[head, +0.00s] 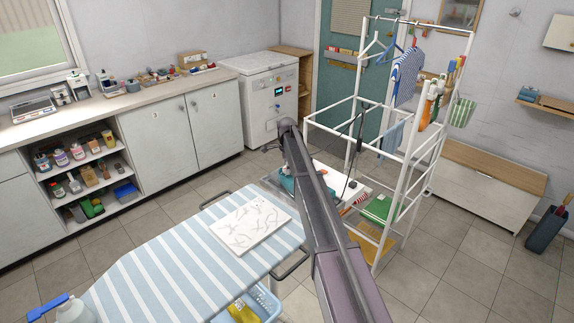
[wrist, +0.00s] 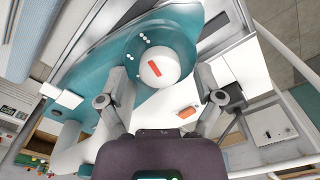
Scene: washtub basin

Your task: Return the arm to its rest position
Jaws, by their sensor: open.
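My gripper (wrist: 163,78) is open, with its two fingers spread apart and nothing held between them. Beyond the fingers in the wrist view is a teal and white iron-like appliance (wrist: 175,35) with a round white dial bearing a red mark. I cannot tell whether the fingers touch it. In the head view, my arm reaches from the bottom edge up to a joint near the middle. My gripper is hidden there behind the arm. A teal thing (head: 286,184), likely the same appliance, shows just left of the arm.
A striped ironing board (head: 150,270) with a pale marked sheet (head: 250,226) lies left of my arm. A white drying rack (head: 400,190) with hanging cloths stands close on the right. A counter (head: 110,103) lines the left wall. Tiled floor (head: 470,270) is clear at the right.

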